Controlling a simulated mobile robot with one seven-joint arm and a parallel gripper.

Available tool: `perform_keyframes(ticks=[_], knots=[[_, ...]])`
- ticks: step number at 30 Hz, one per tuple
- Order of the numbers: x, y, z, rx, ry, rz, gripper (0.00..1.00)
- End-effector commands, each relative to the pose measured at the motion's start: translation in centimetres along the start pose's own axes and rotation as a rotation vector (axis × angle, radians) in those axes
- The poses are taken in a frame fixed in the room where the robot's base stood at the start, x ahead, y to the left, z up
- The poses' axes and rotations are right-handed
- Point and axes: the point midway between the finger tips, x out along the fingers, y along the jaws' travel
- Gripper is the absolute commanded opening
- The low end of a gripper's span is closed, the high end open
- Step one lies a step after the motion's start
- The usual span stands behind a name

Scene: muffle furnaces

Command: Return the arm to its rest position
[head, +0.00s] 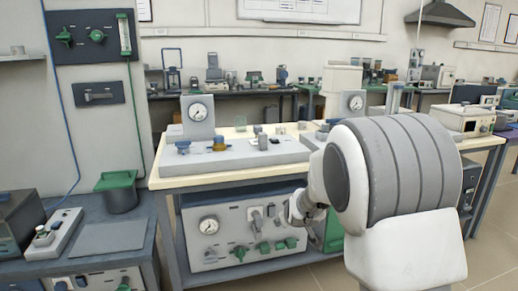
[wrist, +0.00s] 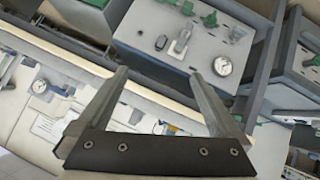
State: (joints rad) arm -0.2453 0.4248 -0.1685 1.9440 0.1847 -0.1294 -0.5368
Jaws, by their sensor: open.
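My arm (head: 405,165) fills the right of the head view, its large white and grey links in front of the bench. My gripper (head: 300,208) is at its far end, low in front of the bench's lower panel and partly hidden by the arm. In the wrist view my gripper (wrist: 160,95) shows two grey fingers spread wide apart with nothing between them. Beyond the fingers the wrist view shows the grey panel (wrist: 165,45) with a round gauge and green knobs, tilted in the picture.
A cream-topped bench (head: 170,181) carries a grey console (head: 235,158) and a gauge block (head: 198,114). Below it stands a panel unit (head: 225,255) with green valves, close to my gripper. A dark side bench (head: 75,262) holds a green-lidded pot (head: 120,193). Floor shows at lower right.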

Motion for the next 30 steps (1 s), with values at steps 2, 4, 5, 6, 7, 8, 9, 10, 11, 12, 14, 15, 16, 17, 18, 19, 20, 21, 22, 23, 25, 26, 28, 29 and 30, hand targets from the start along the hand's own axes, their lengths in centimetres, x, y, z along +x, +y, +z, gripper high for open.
perform_keyframes(ticks=[2,4,5,6,7,8,9,10,11,12,14,15,16,17,18,19,20,21,22,23,25,26,28,29,30], knots=[[-3.3,0.7,-0.3,0.049,-0.016,-0.023,1.0],[-5.9,1.0,-0.1,0.088,-0.038,-0.043,1.0],[-7.1,1.0,0.0,0.104,-0.047,-0.052,1.0],[-8.6,1.1,0.1,0.124,-0.059,-0.064,1.0],[-9.7,1.1,0.3,0.139,-0.069,-0.072,1.0],[-10.9,1.2,0.6,0.155,-0.079,-0.079,1.0],[-12.4,1.2,0.9,0.173,-0.092,-0.089,1.0],[-13.5,1.2,1.2,0.186,-0.102,-0.095,1.0],[-14.6,1.2,1.5,0.199,-0.113,-0.102,1.0],[-16.1,1.1,1.9,0.218,-0.127,-0.109,1.0],[-18.3,1.0,2.7,0.242,-0.148,-0.12,1.0],[-19.8,0.9,3.3,0.257,-0.162,-0.125,1.0],[-20.8,0.8,3.8,0.269,-0.174,-0.128,1.0],[-21.9,0.7,4.2,0.28,-0.185,-0.131,1.0],[-23.3,0.5,5.0,0.296,-0.201,-0.135,1.0],[-24.3,0.3,5.5,0.306,-0.212,-0.137,1.0],[-25.3,0.1,6.1,0.317,-0.225,-0.138,1.0],[-26.7,0.0,6.9,0.331,-0.24,-0.137,1.0],[-27.6,-0.2,7.5,0.341,-0.253,-0.137,1.0],[-28.6,-0.4,8.1,0.351,-0.265,-0.137,1.0],[-30.6,-0.9,9.7,0.374,-0.294,-0.133,1.0],[-31.4,-1.1,10.4,0.383,-0.306,-0.13,1.0],[-33.1,-1.6,11.8,0.403,-0.333,-0.123,1.0],[-33.7,-1.7,12.4,0.411,-0.343,-0.119,1.0],[-34.5,-2.0,13.3,0.423,-0.357,-0.113,1.0]])
